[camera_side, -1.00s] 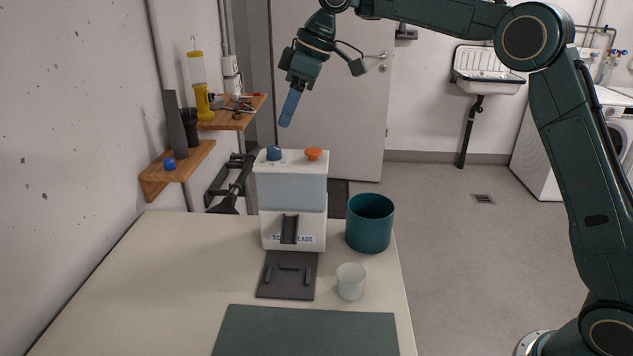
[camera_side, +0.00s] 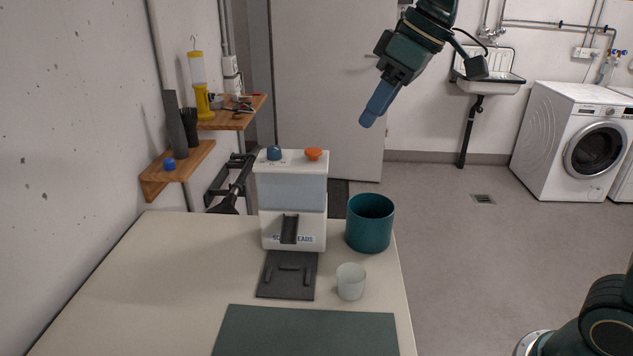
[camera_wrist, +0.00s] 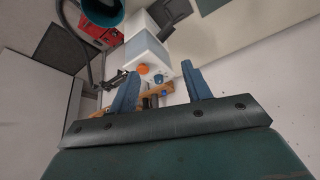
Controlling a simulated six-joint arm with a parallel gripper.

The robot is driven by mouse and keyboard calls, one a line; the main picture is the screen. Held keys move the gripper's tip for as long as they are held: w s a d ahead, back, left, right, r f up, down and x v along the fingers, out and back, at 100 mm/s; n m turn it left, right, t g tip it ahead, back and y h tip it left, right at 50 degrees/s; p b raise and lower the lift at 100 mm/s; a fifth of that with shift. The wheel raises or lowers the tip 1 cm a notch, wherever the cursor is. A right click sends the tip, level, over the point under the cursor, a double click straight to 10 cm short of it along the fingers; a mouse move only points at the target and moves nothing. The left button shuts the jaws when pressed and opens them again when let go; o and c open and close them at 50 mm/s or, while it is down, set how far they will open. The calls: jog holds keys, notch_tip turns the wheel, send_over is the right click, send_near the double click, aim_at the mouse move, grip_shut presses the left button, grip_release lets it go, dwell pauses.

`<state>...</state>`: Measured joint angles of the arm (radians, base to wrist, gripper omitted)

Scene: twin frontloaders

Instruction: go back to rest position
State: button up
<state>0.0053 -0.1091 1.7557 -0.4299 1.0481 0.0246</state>
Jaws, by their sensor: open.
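My gripper (camera_side: 372,112) hangs in the air in the side view, to the right of and above the white dispenser machine (camera_side: 291,185), clear of the table. Its blue fingers point down and to the left. In the wrist view my gripper (camera_wrist: 160,85) shows two blue fingers spread apart with nothing between them. Beyond the fingers, the machine's white and pale blue body (camera_wrist: 145,50) shows with its orange knob (camera_wrist: 143,69).
The table (camera_side: 140,285) holds a teal bin (camera_side: 370,223), a white cup (camera_side: 351,281), a dark tray (camera_side: 287,276) and a green mat (camera_side: 305,331). Wooden shelves (camera_side: 178,173) hang on the left wall. A sink (camera_side: 488,72) and washing machine (camera_side: 570,140) stand behind. The air around the gripper is free.

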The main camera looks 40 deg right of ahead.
jog(key=s+d+f+m, duration=0.1)
jog(key=s+d+f, duration=0.1)
jog(key=s, duration=0.4)
jog(key=s+d+f+m+h, duration=0.1)
jog(key=s+d+f+m, duration=0.1)
jog(key=s+f, duration=0.3)
jog(key=s+d+f+m+t+h, duration=0.1)
jog(key=s+f, duration=0.3)
jog(key=s, duration=0.4)
jog(key=shift+s+d, duration=0.4)
jog(key=shift+d, duration=0.35)
